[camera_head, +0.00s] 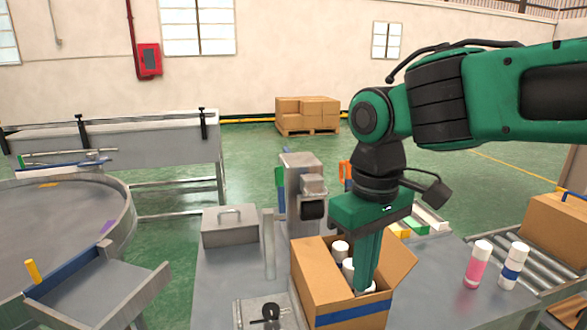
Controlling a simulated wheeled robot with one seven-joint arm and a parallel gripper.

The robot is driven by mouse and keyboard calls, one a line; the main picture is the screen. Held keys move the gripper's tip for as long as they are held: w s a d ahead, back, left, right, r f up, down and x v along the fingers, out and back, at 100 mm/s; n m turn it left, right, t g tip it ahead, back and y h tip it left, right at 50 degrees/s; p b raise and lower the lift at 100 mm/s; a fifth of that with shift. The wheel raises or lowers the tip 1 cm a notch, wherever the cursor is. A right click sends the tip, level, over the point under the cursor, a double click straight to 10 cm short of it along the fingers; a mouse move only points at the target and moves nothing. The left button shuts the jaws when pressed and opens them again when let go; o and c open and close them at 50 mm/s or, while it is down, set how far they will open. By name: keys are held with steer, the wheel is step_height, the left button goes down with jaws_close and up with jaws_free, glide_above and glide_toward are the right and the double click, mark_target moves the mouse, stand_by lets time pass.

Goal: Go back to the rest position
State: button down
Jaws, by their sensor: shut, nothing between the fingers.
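My gripper (364,287) is on the green arm that comes in from the right. It points straight down into an open cardboard box (345,317) with a blue stripe, at the front of the grey table (222,290). The long green fingers are shut, and their tips reach below the box rim among several white-capped cans (340,250). Part of the cans is hidden behind the fingers and the box walls.
A pink can (476,266) and a white can with a blue band (513,268) stand at the right. A crimping machine (301,200) stands behind the box. A metal case (230,226) sits to its left. A roller conveyor (545,262) with a carton (558,230) is at the right.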

steer(key=d+f+m, duration=0.3)
steer(key=d+m, duration=0.1)
steer(key=d, duration=0.8)
steer(key=s+d+f+m, duration=0.3)
steer(key=s+d+m, duration=0.1)
steer(key=d, duration=0.4)
steer(key=s+d+f+m, duration=0.4)
steer(key=s+d, duration=0.3)
steer(key=d, duration=0.2)
steer(key=shift+s+d+f+m, duration=0.15)
steer(key=shift+s+f+m, duration=0.15)
steer(key=shift+m, duration=0.1)
steer(key=shift+w+f, duration=0.2)
steer(key=shift+w, duration=0.4)
